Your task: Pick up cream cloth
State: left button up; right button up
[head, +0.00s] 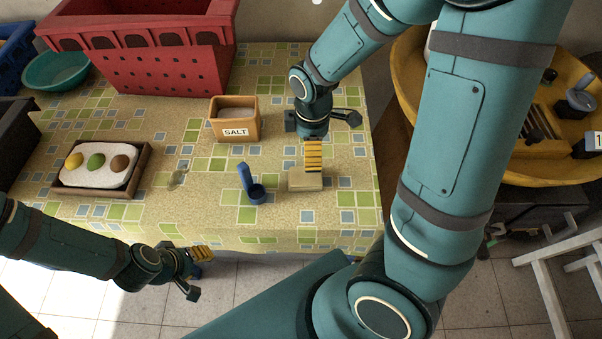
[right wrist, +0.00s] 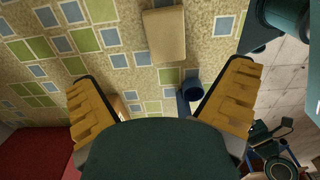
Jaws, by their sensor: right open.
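The cream cloth (head: 305,181) is a small, flat, folded beige block on the patterned tabletop, near its front edge. It also shows in the right wrist view (right wrist: 165,35), at the top centre, beyond the fingertips. My right gripper (head: 313,157) points down just above and behind the cloth; its yellow-padded fingers are wide apart in the right wrist view (right wrist: 163,75), with nothing between them. In the head view a finger covers part of the cloth's far side. My left gripper (head: 201,254) is low at the table's front edge, away from the cloth; its opening is unclear.
A blue holder (head: 256,192) stands just left of the cloth. Behind are a SALT box (head: 234,118) and a red crate (head: 160,68). A wooden tray (head: 143,165) with a white pad and three rounded pieces sits left. The table's right edge (head: 376,170) is near.

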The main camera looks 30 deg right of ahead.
aim_at(307, 175)
notch_tip(307, 175, down, 7)
jog(key=shift+s+r+b, duration=0.1)
jog(key=shift+b, duration=0.8)
jog(key=shift+a+f+b, duration=0.25)
jog(key=shift+f+b, duration=0.3)
jog(key=shift+f, duration=0.8)
jog(key=shift+a+f+b, duration=0.2)
jog(key=shift+f+b, duration=0.3)
jog(key=shift+f, duration=0.8)
jog(key=c, duration=1.2)
